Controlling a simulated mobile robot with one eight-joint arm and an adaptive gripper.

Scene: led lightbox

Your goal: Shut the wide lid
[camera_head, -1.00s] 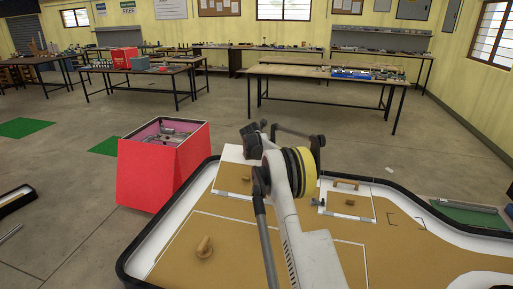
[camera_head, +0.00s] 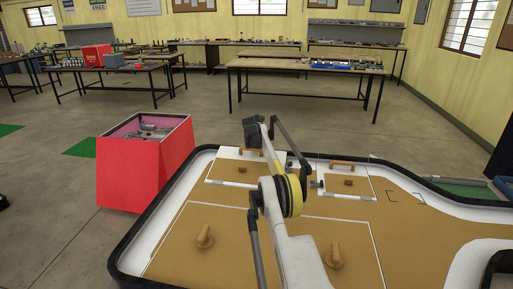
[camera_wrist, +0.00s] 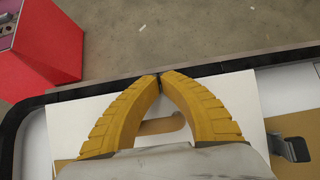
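My gripper (camera_wrist: 160,76) shows in the wrist view with its two yellow fingers curved together, the tips meeting or almost meeting. It is above a white panel (camera_wrist: 75,120), which looks like the wide lid, near the panel's far edge. A wooden handle (camera_wrist: 160,126) shows between the fingers and is partly hidden by them; I cannot tell whether they touch it. In the head view the white panel (camera_head: 229,154) is at the back left of the brown board, behind my arm, with its handle (camera_head: 249,151) partly covered. My fingers are hidden there.
A smaller panel with a wooden handle (camera_head: 342,163) is to the right. Wooden knobs (camera_head: 205,237) stand on the brown board (camera_head: 180,250). A black rim (camera_head: 130,235) surrounds it. A red box (camera_head: 140,175) stands at left; tables (camera_head: 300,66) are far behind.

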